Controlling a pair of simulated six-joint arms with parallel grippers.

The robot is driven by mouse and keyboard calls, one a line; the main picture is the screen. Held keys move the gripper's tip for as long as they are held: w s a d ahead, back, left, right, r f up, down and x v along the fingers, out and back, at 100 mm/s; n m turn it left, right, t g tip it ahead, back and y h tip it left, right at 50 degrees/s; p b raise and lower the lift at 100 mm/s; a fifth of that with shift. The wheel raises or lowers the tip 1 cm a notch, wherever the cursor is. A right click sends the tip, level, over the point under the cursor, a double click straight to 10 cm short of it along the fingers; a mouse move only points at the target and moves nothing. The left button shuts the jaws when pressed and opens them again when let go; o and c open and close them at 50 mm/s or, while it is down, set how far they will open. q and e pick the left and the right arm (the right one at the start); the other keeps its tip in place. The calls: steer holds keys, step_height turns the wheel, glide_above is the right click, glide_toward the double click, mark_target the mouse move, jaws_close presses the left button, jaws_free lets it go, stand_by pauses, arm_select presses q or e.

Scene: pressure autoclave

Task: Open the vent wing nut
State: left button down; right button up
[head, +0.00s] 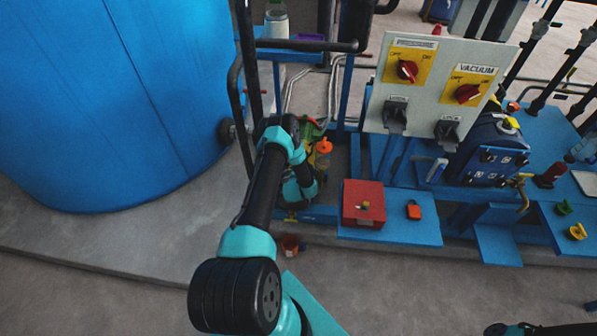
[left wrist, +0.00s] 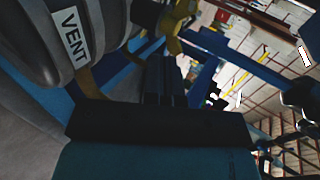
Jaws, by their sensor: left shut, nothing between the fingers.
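In the left wrist view a grey rounded body with a white VENT label (left wrist: 70,35) fills the upper left. A brass-coloured part (left wrist: 177,28), perhaps the vent wing nut, shows just right of it, dark and partly cut off by the top edge. My left gripper (left wrist: 165,72) has its black fingers together and empty, pointing up towards the brass part; I cannot tell whether they touch it. In the head view my left arm reaches to the blue frame beside the tank, and its fingertips and the vent are hidden there.
A large blue tank (head: 110,90) stands at left. A switch panel (head: 437,85) with red knobs stands at right. A red box (head: 362,204) and an orange-red padlock (head: 413,209) sit on the blue platform. Black pipe rails (head: 245,90) run close to my left arm.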

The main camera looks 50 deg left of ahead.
arm_select(q)
steer(key=shift+w+a, duration=1)
steer(key=shift+w, duration=0.25)
steer(key=shift+r, duration=0.1)
